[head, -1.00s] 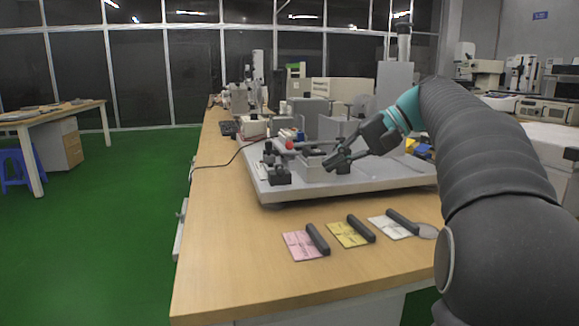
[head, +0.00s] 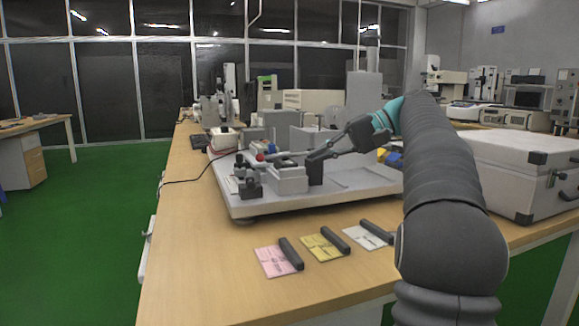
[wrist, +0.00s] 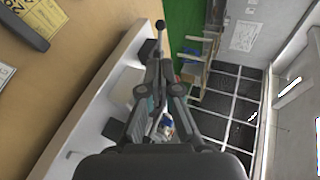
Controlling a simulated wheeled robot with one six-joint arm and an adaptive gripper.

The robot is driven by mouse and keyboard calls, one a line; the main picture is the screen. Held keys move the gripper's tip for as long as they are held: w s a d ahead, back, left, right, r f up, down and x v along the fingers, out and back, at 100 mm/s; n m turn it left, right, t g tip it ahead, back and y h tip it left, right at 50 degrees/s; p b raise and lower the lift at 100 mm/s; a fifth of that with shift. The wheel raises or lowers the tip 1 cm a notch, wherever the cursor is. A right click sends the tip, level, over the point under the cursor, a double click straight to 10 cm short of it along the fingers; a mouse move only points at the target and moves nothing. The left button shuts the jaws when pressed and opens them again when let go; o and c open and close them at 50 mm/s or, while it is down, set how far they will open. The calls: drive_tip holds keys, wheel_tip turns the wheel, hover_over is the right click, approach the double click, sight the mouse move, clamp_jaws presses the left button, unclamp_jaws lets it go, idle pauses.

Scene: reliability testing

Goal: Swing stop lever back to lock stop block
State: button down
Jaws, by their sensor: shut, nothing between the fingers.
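The test fixture (head: 350,192) is a light grey plate on the bench with metal blocks and black clamps on it. A red ball knob (head: 260,157) stands at its left part, with a thin grey rod running right from beside it towards my fingers. A pale block (head: 288,180) sits below that rod. I cannot tell for sure which part is the stop lever or the stop block. My gripper (head: 312,157) is shut and empty, just above the black block (head: 315,172). In the wrist view my closed fingers (wrist: 157,58) point at a dark rod with a black ball end (wrist: 160,25); contact is unclear.
Pink (head: 275,262), yellow (head: 322,246) and white (head: 366,236) cards with black bars lie at the bench front. A grey case (head: 520,165) stands at the right. Instruments crowd the back. The bench left of the fixture is mostly clear, apart from a cable.

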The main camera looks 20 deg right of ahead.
sight(251, 183)
drive_tip(key=b+x, duration=0.2)
drive_tip(key=x, duration=1.1)
drive_tip(key=shift+b, duration=0.4)
